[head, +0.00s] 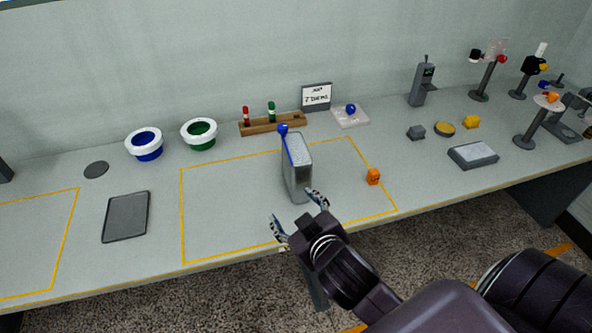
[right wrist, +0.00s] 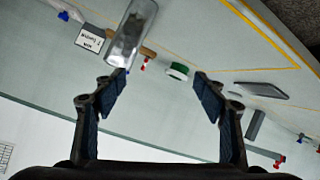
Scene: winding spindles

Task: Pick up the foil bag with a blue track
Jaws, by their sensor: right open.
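The foil bag (head: 299,170) is a silver-grey upright block with a blue track down its left edge and a blue ball at the top. It stands inside the yellow outline in the middle of the table. In the right wrist view, the silver bag (right wrist: 131,37) shows at the top, left of centre, beyond the left finger. My right gripper (head: 297,207) is open and empty, with its fingers spread just in front of the bag, on the near side. It also shows open in the right wrist view (right wrist: 160,82). My left gripper is not in view.
A wooden rack (head: 272,125) with red and green pegs and a sign (head: 316,96) stand behind. Blue (head: 145,146) and green (head: 199,134) bowls and a dark tray (head: 127,216) are left. The outlined area around the bag is mostly clear.

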